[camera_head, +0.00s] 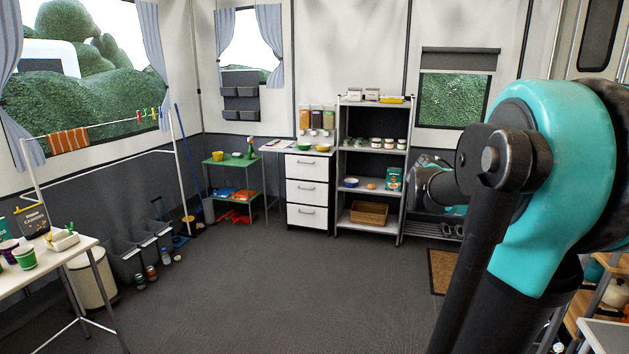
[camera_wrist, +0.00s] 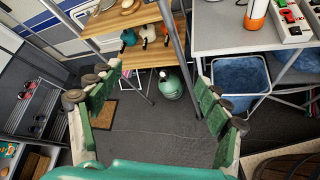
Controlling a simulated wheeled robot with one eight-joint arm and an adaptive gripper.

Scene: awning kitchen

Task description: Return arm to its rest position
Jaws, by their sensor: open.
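My gripper (camera_wrist: 162,105) shows in the wrist view with its two green-padded fingers spread wide apart. It is open, and nothing is between the fingers but a view of the dark floor and a green gas bottle (camera_wrist: 172,84) farther off. In the head view my teal and black arm fills the right side, folded close to the camera. The gripper's fingertips cannot be made out in the head view.
In the head view a white table (camera_head: 50,262) with cups stands at left. Grey shelves (camera_head: 372,187) and white drawers (camera_head: 307,190) stand at the back. The middle floor (camera_head: 270,290) is clear. In the wrist view a wooden shelf (camera_wrist: 125,52) and a blue-lined bin (camera_wrist: 240,78) stand ahead.

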